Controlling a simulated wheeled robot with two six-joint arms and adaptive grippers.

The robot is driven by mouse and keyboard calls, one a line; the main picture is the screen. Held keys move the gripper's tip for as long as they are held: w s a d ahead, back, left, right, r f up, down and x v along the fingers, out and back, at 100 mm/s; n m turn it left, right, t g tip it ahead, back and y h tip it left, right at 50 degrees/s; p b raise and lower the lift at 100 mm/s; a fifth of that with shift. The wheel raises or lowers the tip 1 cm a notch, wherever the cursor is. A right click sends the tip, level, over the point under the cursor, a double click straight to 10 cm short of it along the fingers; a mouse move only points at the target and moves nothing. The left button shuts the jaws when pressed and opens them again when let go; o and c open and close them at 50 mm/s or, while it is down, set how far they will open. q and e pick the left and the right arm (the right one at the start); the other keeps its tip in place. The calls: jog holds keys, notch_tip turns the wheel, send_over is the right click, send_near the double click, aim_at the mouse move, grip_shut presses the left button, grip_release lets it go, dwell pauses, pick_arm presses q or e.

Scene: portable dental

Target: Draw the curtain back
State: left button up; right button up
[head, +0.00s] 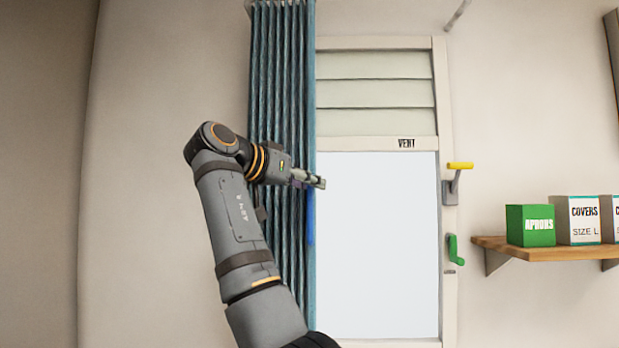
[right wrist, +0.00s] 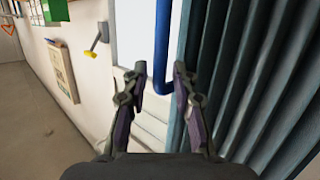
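The teal pleated curtain (head: 280,90) hangs in narrow folds at the left side of the window (head: 380,240), and most of the pane is uncovered. A blue upright handle (head: 310,220) runs along the curtain's right edge. My right gripper (head: 318,181) is in front of that edge, just above the visible part of the handle. In the right wrist view, its two fingers (right wrist: 159,76) are apart, with the blue handle (right wrist: 161,45) showing in the gap between them. I cannot tell whether they touch it. The curtain (right wrist: 255,75) fills the right side there. My left gripper is not in view.
Vent slats (head: 375,80) sit above the pane. A yellow lever (head: 460,166) and a green crank (head: 452,250) stick out from the window's right frame. A wooden shelf (head: 550,250) with boxes is further right. The wall left of the curtain is bare.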

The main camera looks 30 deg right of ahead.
jog(key=s+a, duration=0.5)
jog(key=a, duration=0.5)
jog(key=shift+s+a+r+b, duration=0.25)
jog(key=shift+s+a+b, duration=0.1)
jog(key=shift+a+b, duration=0.05)
dwell(0.4)
